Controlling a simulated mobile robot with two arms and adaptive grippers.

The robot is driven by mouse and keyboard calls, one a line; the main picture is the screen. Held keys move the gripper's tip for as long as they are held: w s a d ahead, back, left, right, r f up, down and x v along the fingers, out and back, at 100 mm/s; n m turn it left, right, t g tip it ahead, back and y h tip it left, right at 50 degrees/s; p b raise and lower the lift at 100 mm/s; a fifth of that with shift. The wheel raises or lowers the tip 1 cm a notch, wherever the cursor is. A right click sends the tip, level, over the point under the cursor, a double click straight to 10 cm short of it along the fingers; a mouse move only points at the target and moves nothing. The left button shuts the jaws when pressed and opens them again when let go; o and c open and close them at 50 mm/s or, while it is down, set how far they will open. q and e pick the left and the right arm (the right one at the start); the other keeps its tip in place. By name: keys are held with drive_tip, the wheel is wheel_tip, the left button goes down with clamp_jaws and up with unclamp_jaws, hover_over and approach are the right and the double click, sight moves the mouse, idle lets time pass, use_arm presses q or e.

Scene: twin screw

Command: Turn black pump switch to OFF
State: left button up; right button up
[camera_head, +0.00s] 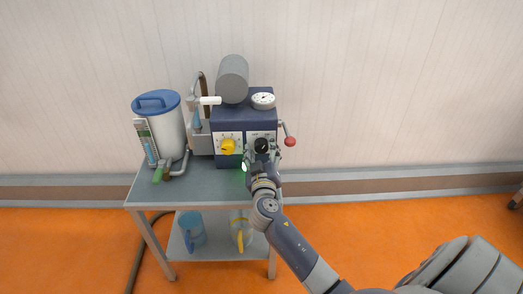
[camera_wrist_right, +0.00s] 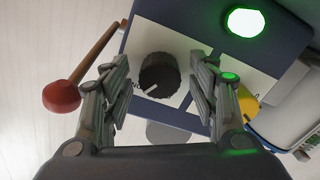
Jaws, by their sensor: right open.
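The black pump switch (camera_head: 262,145) is a round knob on a white plate on the front of the dark blue machine (camera_head: 240,119). In the right wrist view the black knob (camera_wrist_right: 159,75) has a white pointer line and sits between the spread fingers. My right gripper (camera_head: 262,158) is open in front of the switch; its fingers (camera_wrist_right: 160,85) stand on both sides of the knob with gaps, apart from it as far as I can see. The lettering by the knob is mostly hidden or too small to read. My left gripper is not in view.
A yellow knob (camera_head: 228,146) is left of the black one. A red-tipped lever (camera_head: 290,141) sticks out at the right. A green light (camera_wrist_right: 243,21) glows on the machine. A blue-lidded tank (camera_head: 169,133) stands left on the grey table (camera_head: 205,187). Jugs are on the lower shelf.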

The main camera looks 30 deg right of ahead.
drive_tip(key=c, duration=1.1)
drive_tip(key=shift+o, duration=0.2)
drive_tip(key=shift+n, duration=0.3)
drive_tip(key=n, duration=0.2)
drive_tip(key=shift+n+p, duration=0.3)
drive_tip(key=shift+n, duration=0.1)
drive_tip(key=n+p, duration=0.1)
drive_tip(key=n, duration=0.5)
drive_tip(key=shift+p, duration=0.3)
use_arm(q)
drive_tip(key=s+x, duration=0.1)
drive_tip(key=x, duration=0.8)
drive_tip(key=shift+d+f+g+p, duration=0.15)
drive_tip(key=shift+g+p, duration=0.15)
drive_tip(key=shift+p, duration=0.1)
use_arm(e)
drive_tip(key=shift+n, duration=1.4)
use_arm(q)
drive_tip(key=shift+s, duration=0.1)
use_arm(e)
drive_tip(key=o, duration=1.1)
drive_tip(key=shift+c, duration=0.2)
